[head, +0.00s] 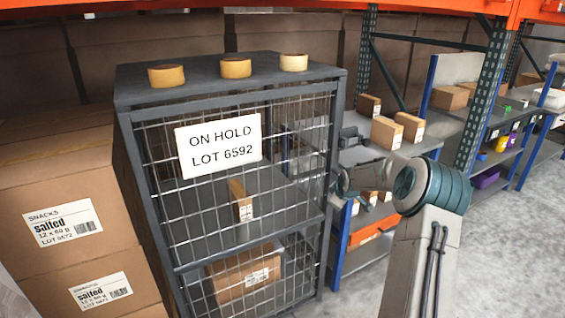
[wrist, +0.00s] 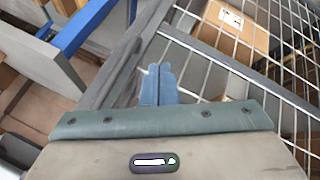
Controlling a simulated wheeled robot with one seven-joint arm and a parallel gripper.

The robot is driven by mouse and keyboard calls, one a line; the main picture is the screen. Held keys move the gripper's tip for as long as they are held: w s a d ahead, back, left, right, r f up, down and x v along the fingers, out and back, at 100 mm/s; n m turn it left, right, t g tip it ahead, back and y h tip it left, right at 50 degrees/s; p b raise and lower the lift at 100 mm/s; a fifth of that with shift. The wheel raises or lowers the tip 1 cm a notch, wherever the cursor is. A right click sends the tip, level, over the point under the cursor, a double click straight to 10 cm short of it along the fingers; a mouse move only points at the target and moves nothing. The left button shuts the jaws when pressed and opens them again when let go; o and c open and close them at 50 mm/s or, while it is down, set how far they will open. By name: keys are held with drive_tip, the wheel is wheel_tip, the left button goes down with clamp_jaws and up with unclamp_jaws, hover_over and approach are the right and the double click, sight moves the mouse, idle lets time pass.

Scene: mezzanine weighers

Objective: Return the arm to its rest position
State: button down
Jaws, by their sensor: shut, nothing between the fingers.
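My arm rises at the right of the head view, with its grey link and teal joint (head: 432,187) in front of the shelving. My gripper (wrist: 159,72) shows in the wrist view with its two blue fingers together and nothing between them. It is in front of the frame of a wire cage (wrist: 190,50), near a corner post. I cannot tell whether it touches the cage. In the head view the gripper's fingers are hard to make out beside the cage's right side.
The dark cage (head: 230,92) bears a sign (head: 219,145) reading "ON HOLD LOT 6592" and three tape rolls (head: 235,68) on top. Cartons stand inside. Stacked snack boxes (head: 62,222) are at left. Shelves with boxes (head: 398,130) stand behind my arm. Grey floor (head: 515,245) is clear at right.

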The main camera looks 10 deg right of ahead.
drive_tip(key=s+a+r+m+g+h+p, duration=0.1)
drive_tip(key=s+a+r+m+g+p, duration=0.25)
drive_tip(key=s+a+r, duration=1.35)
drive_tip(key=s+a+r+m+p, duration=0.2)
drive_tip(key=s, duration=1.1)
drive_tip(key=s+a+r+m+y+p, duration=0.1)
drive_tip(key=s+a+r+m, duration=0.1)
drive_tip(key=s, duration=1.1)
drive_tip(key=shift+s+a+m+g+y+p, duration=0.3)
drive_tip(key=shift+s+a+m+g+p, duration=0.05)
drive_tip(key=shift+m+g+p, duration=0.1)
